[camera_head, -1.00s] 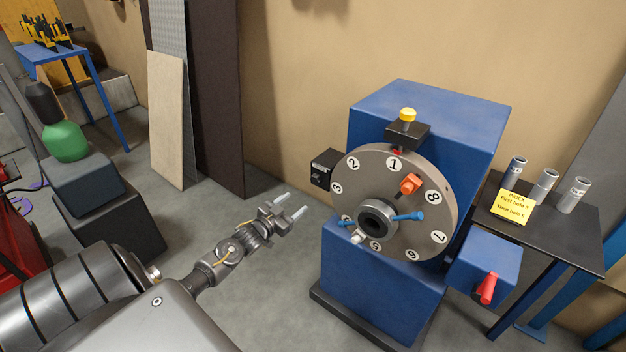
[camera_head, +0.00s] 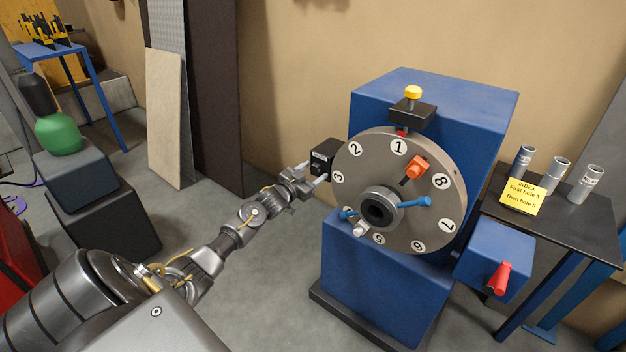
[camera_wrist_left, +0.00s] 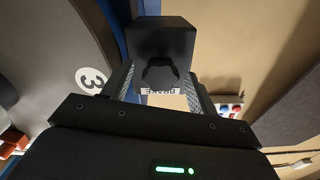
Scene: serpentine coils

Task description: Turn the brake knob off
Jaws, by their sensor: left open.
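The brake box (camera_head: 325,153) is a small black block at the left side of the numbered dial. In the left wrist view, its black lobed brake knob (camera_wrist_left: 159,74) faces me, above a white label reading BRAKE, partly covered. My left gripper (camera_head: 312,172) is open at the box's front. In the wrist view its two fingers stand to the left and right of the knob, and I cannot tell whether they touch it. In the head view the knob is hidden or too small to make out. My right gripper is not in view.
A grey numbered dial (camera_head: 433,190) with blue handles and an orange peg is on a blue machine (camera_head: 440,92), close right of my gripper. A blue box with a red lever (camera_head: 502,278) and a table (camera_head: 590,228) with metal cylinders and a yellow note stand right.

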